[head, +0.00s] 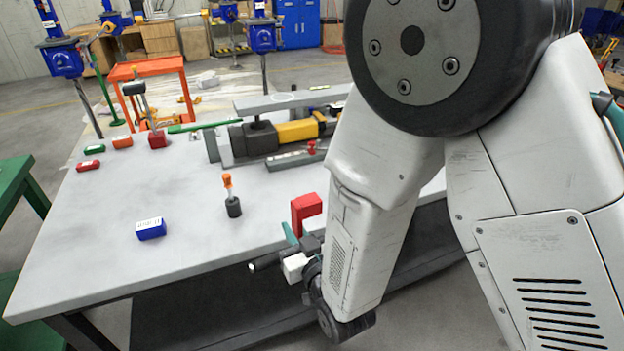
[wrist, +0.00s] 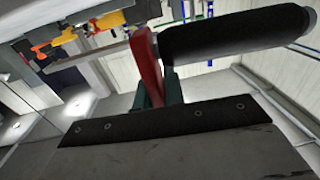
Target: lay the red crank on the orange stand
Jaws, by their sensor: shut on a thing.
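The red crank (wrist: 147,65) shows close up in the wrist view, with a flat red arm and a thick black handle (wrist: 225,35) reaching right. My gripper (wrist: 158,92) has dark green fingers shut on the red arm. In the head view my gripper (head: 291,243) is at the table's front edge, low beside my arm, with the black handle (head: 265,262) pointing left. The fingertips are partly hidden there. The orange stand (head: 148,68), an open metal frame with a flat top, is far back left, behind the table and well apart from my gripper.
The grey table (head: 95,240) carries a blue block (head: 151,229), an orange-tipped tool (head: 230,195), several small coloured blocks and a yellow-black machine (head: 280,135). A red blocky shape (head: 304,210) appears beside my gripper. A green stand (head: 15,200) is at left. The table's front left is mostly clear.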

